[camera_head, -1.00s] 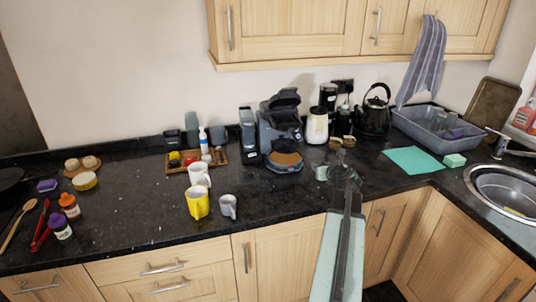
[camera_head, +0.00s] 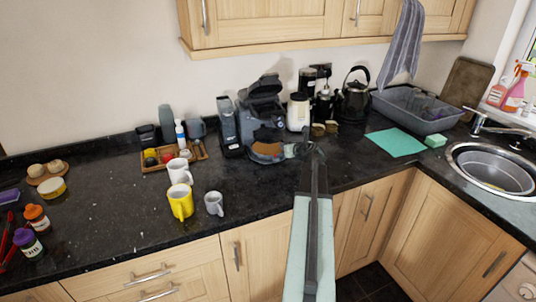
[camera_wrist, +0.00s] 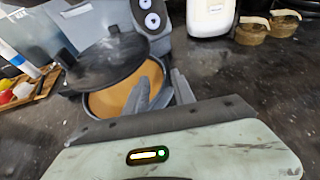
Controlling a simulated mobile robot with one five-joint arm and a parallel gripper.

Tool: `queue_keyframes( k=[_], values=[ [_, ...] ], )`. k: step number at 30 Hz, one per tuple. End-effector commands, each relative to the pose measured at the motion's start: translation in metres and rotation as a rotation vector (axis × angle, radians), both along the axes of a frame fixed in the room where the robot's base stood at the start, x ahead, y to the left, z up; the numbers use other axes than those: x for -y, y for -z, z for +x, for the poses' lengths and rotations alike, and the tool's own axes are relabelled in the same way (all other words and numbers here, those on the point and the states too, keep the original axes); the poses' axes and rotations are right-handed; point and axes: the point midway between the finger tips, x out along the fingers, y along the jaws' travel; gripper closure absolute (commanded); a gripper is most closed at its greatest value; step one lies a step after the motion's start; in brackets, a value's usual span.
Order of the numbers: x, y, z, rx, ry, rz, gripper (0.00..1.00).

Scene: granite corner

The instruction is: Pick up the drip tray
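The coffee machine (camera_head: 262,105) stands on the dark counter against the wall. At its front foot is a round dark tray with a brown disc (camera_head: 268,134), which I take for the drip tray. In the wrist view the brown disc (camera_wrist: 116,97) sits in a dark round rim, partly covered by a black round part (camera_wrist: 105,58) above it. My gripper (camera_head: 306,149) is just right of the tray in the head view.
A white jar (camera_head: 298,112), small brown pots (camera_head: 325,129) and a kettle (camera_head: 354,98) stand right of the machine. A wooden tray (camera_head: 155,161) of small items and several mugs stand left. The counter front is clear beside my arm. The sink (camera_head: 490,170) is at right.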

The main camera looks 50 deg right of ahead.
Motion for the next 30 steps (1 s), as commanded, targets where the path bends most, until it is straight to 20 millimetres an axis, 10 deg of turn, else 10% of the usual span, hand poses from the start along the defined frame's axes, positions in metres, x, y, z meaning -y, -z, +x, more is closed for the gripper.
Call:
queue_keyframes(
  k=[10,14,30],
  values=[
    [0.01,0.0092,0.0196,0.001,-0.001,0.001,0.69],
    [0.0099,0.0092,0.0196,0.0,-0.001,0.0,1.0],
    [0.0087,0.0099,0.02,-0.002,-0.003,0.001,1.0]
  ],
)
